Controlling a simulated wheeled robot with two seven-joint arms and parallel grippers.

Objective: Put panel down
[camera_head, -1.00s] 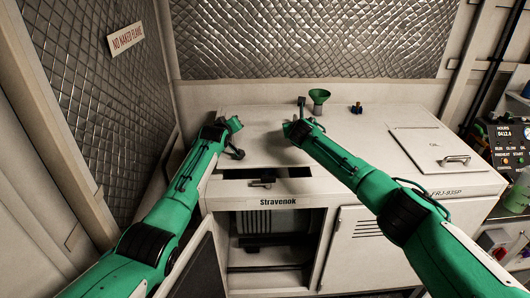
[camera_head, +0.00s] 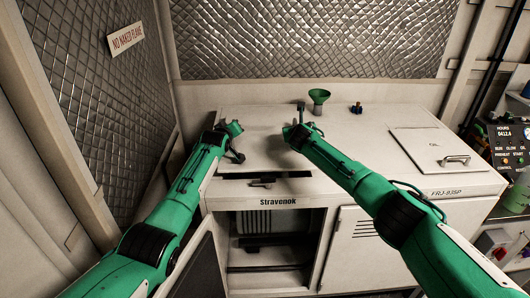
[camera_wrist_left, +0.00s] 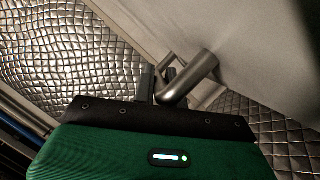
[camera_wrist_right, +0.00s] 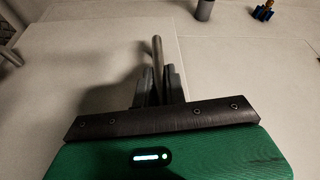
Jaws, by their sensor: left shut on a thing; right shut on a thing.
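The panel (camera_head: 265,150) is a flat off-white cover over the left part of the chiller top, between my two grippers. A thin dark gap shows along its front edge. My left gripper (camera_head: 238,153) is shut on a grey bar handle at the panel's left side; the handle (camera_wrist_left: 195,78) is large in the left wrist view. My right gripper (camera_head: 289,131) is shut on another bar handle at the right side; that handle (camera_wrist_right: 157,58) stands between the fingers in the right wrist view. I cannot tell whether the panel rests fully on the frame.
The chiller cabinet (camera_head: 345,180) has its front left door (camera_head: 198,270) open. A green funnel (camera_head: 319,97) and a small blue-orange fitting (camera_head: 356,107) stand behind on the top. An oil hatch (camera_head: 425,142) lies at right. Quilted metal walls (camera_head: 310,38) close the back and left.

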